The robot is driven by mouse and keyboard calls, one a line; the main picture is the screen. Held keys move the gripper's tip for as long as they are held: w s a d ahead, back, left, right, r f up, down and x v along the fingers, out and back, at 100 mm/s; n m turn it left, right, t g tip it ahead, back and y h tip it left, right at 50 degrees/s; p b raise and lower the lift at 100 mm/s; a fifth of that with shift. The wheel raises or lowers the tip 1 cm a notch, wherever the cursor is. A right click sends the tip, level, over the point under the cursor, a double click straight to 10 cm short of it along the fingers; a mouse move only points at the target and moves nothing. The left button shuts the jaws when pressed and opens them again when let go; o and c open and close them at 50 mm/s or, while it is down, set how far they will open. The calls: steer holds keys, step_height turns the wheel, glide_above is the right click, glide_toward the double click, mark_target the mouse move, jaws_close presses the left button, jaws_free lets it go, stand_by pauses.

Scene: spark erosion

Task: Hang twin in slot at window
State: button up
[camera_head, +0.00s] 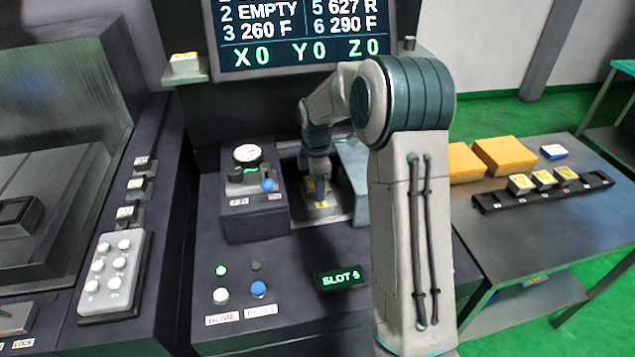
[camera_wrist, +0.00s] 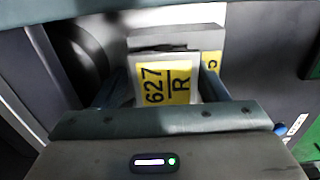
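A block with a yellow label reading 627 R (camera_wrist: 168,86) stands between the two teal fingers of my gripper (camera_wrist: 165,92) in the wrist view. Whether the fingers press on its sides cannot be told. A grey part with a yellow tag showing 5 (camera_wrist: 211,62) is just behind it. In the head view my gripper (camera_head: 319,190) points down into the window (camera_head: 342,214) of the dark machine, over a yellow-labelled piece. The slot display (camera_head: 341,280) reads SLOT 5. The screen (camera_head: 300,30) lists 5 as 627 R and 2 as EMPTY.
A raised box with a gauge (camera_head: 246,154) and blue-knobbed lever (camera_head: 268,185) stands left of the window. White and blue buttons (camera_head: 258,289) are in front. The right table bears orange boxes (camera_head: 505,155) and a black rack (camera_head: 495,202) with several yellow-labelled blocks.

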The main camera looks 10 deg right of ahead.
steer(key=shift+s+f+g, duration=0.3)
steer(key=shift+s+f, duration=0.2)
steer(key=shift+f, duration=0.25)
steer(key=shift+r+p, duration=0.35)
steer(key=shift+r, duration=0.1)
step_height(320, 180, up, 12)
steer(key=s+r+m, duration=0.3)
steer(key=s, duration=0.2)
steer(key=s+f+m+t, duration=0.2)
steer(key=s+m, duration=1.3)
steer(key=s, duration=0.9)
steer(key=shift+s+t, duration=0.25)
steer(key=shift+t, duration=0.35)
